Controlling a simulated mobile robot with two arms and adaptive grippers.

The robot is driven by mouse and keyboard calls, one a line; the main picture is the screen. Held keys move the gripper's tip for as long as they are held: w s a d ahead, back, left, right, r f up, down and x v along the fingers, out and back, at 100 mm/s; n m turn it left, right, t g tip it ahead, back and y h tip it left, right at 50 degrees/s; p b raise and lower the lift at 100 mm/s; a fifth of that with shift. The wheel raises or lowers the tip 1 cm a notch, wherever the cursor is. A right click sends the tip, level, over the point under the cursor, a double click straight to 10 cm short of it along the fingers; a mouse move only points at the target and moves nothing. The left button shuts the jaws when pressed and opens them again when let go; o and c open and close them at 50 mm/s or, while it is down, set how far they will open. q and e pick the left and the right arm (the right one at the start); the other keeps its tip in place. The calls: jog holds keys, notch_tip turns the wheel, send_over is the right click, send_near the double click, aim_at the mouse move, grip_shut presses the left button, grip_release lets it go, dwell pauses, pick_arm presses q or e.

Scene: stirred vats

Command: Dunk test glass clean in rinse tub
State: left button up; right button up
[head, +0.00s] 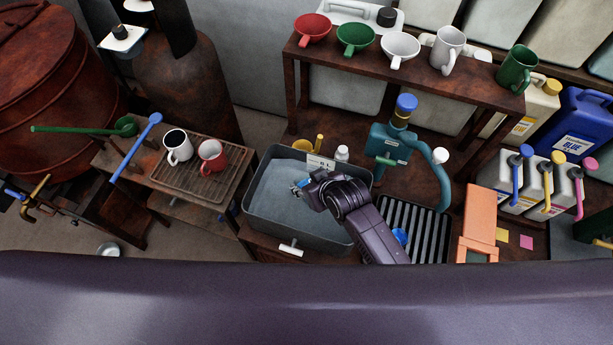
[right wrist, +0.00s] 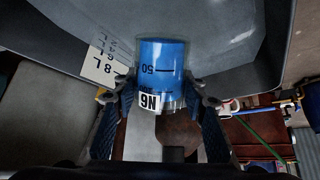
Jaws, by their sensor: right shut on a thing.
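The grey rinse tub (head: 268,225) stands on the bench, with a pale bluish surface inside it. My right gripper (head: 302,187) is over the tub's interior and shut on the test glass. In the right wrist view the test glass (right wrist: 163,62) sits between both fingers, clear with blue filling or coating much of it, dark graduation marks and a white label. The tub wall (right wrist: 215,45) shows behind the glass. I cannot tell whether the glass touches the tub's contents. My left gripper is not in view.
A drying rack (head: 188,178) left of the tub holds a white mug (head: 177,146) and a red mug (head: 211,157). A teal tap (head: 388,143) and a ribbed drainer (head: 430,232) stand right of it. A shelf (head: 440,80) with cups runs behind.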

jog(key=shift+s+f, duration=0.1)
jog(key=shift+f, duration=0.4)
jog(key=shift+f+b, duration=3.6)
jog(key=shift+f, duration=0.35)
jog(key=shift+f, duration=0.15)
notch_tip(320, 180, up, 7)
jog(key=p, duration=0.7)
jog(key=shift+f, duration=0.2)
jog(key=shift+r, duration=0.2)
notch_tip(320, 180, up, 2)
notch_tip(320, 180, up, 9)
